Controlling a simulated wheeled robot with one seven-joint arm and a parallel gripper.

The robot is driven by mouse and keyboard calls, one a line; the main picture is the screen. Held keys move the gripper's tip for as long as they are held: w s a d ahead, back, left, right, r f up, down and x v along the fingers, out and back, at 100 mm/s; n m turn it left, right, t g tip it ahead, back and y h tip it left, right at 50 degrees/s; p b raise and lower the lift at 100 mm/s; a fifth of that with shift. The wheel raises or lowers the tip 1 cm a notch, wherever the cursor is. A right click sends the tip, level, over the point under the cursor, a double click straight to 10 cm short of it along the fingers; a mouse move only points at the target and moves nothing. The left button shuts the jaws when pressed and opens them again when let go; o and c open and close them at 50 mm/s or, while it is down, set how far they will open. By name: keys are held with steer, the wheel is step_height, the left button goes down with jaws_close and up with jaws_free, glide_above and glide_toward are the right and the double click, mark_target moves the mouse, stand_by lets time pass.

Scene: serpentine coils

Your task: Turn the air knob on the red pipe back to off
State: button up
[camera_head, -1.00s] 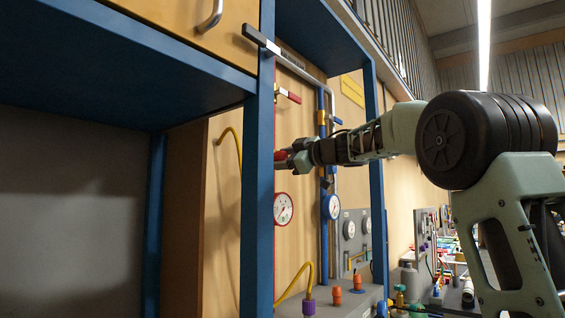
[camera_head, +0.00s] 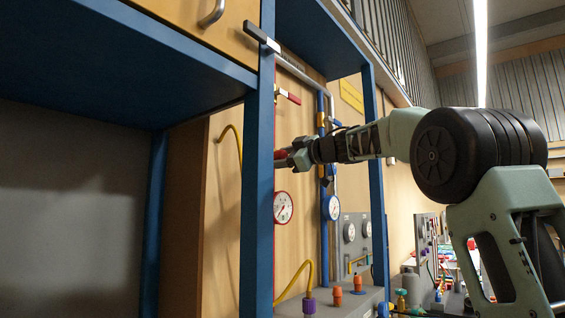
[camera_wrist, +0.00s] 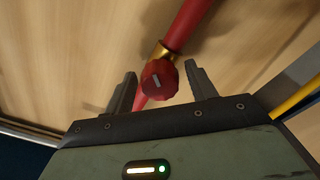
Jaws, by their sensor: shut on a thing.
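The air knob (camera_wrist: 158,80) is a red knob with a pale line mark on its face. It sits at a brass fitting (camera_wrist: 163,52) on the red pipe (camera_wrist: 188,22), which runs slantwise across the wrist view. My gripper (camera_wrist: 160,70) has one finger on each side of the knob and is shut on it. In the head view my gripper (camera_head: 286,156) is at the red pipe, just right of the blue post, which partly hides the pipe. The pale mark lies aslant in the wrist view; I cannot tell which setting it means.
A blue post (camera_head: 258,200) stands close left of my gripper. A red-handled valve (camera_head: 288,96) is above it, and a round gauge (camera_head: 283,207) is below. A blue pipe (camera_head: 324,240) with a second gauge (camera_head: 333,207) runs to the right. A yellow hose (camera_head: 297,279) hangs lower down.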

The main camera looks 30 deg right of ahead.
steer(key=shift+o, duration=0.2)
steer(key=n, duration=1.7)
steer(key=shift+s+d+r+n, duration=0.1)
steer(key=shift+d+r+n, duration=0.1)
steer(key=shift+n, duration=0.1)
steer(key=shift+f+n+b, duration=0.1)
steer(key=shift+n+b, duration=0.6)
steer(key=shift+n, duration=0.7)
steer(key=o, duration=1.2)
steer(key=shift+o, duration=0.2)
steer(key=shift+b, duration=0.3)
